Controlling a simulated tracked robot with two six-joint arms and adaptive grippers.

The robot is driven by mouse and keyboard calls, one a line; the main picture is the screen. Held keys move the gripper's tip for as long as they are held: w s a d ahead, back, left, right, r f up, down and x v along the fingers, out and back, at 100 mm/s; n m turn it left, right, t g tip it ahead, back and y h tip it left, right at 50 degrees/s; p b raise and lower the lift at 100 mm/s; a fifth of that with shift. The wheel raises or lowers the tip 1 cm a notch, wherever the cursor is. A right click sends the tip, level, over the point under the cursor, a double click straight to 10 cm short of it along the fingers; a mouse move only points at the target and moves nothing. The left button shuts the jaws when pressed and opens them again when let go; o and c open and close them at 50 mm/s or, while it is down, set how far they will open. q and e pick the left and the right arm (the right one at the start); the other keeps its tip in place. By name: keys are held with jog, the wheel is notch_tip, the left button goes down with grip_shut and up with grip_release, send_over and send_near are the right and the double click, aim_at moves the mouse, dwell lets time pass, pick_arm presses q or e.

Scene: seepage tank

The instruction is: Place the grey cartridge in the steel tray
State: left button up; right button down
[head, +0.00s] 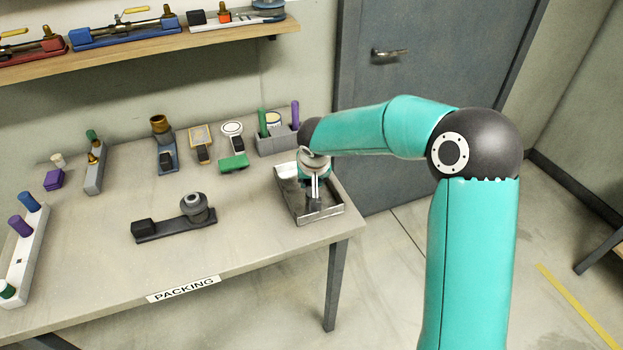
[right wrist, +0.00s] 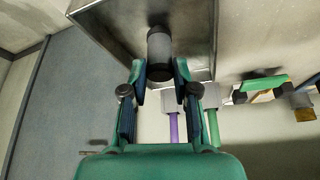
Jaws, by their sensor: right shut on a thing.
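My right gripper (head: 313,187) points down over the steel tray (head: 335,212) at the right end of the table. In the right wrist view my right gripper (right wrist: 160,72) is shut on the grey cartridge (right wrist: 159,46), a grey cylinder with a dark end. The cartridge lies within the tray's outline there; I cannot tell whether it touches the tray floor. The tray also shows in the right wrist view (right wrist: 104,36) with its raised walls. In the head view the gripper and arm hide most of the cartridge. My left gripper is not in view.
A grey block with green and purple cylinders (head: 276,143) stands just behind the tray. A green block (head: 233,163) and a dark fixture (head: 175,229) lie further left. The table front (head: 240,235) near the packing label is clear. A shelf (head: 130,49) hangs above the back.

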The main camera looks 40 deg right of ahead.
jog(key=shift+f, duration=0.15)
jog(key=c, duration=0.9)
grip_release()
jog(key=shift+r, duration=0.2)
jog(key=b+v, duration=0.1)
jog(key=v, duration=1.1)
jog(key=shift+r, duration=0.1)
